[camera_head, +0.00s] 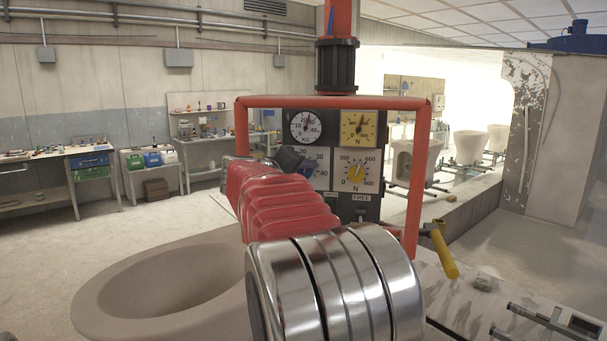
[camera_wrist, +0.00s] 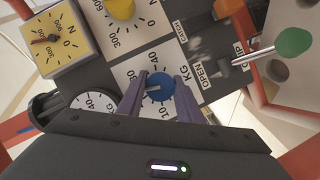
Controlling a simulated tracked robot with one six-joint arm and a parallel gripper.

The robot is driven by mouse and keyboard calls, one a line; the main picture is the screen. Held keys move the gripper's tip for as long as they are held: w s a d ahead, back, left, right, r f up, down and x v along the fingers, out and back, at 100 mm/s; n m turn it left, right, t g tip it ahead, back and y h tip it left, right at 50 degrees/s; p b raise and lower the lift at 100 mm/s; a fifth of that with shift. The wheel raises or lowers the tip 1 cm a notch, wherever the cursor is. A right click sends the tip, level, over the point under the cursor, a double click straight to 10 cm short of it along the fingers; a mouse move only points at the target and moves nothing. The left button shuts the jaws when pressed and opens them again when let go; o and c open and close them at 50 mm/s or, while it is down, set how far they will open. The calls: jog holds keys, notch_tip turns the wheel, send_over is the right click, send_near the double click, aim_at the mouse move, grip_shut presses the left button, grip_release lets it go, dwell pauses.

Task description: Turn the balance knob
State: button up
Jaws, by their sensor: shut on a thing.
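A blue knob (camera_wrist: 160,87) sits on a white dial marked KG (camera_wrist: 152,61) on the control panel. The two fingers of my gripper (camera_wrist: 160,77) are closed on its sides. A white pointer mark shows on the knob. In the head view the same knob (camera_head: 307,170) is mostly hidden by my gripper (camera_head: 291,159) and arm. A yellow knob (camera_wrist: 121,8) sits on the neighbouring N dial and shows in full in the head view (camera_head: 356,173).
Above the knobs are a white KG gauge (camera_head: 305,127) and a yellow N gauge (camera_head: 358,127). A red frame (camera_head: 335,102) surrounds the panel. A green-tipped lever (camera_wrist: 292,41) stands near the OPEN label. A large beige ceramic bowl (camera_head: 100,299) lies below my arm.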

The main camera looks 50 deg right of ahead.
jog(key=shift+a+f, duration=0.15)
jog(key=c, duration=0.3)
jog(key=shift+n, duration=0.3)
jog(key=shift+n+g+h, duration=0.4)
jog(key=shift+n+h, duration=0.7)
jog(key=shift+n, duration=1)
jog(key=o, duration=1)
jog(key=shift+o, duration=0.2)
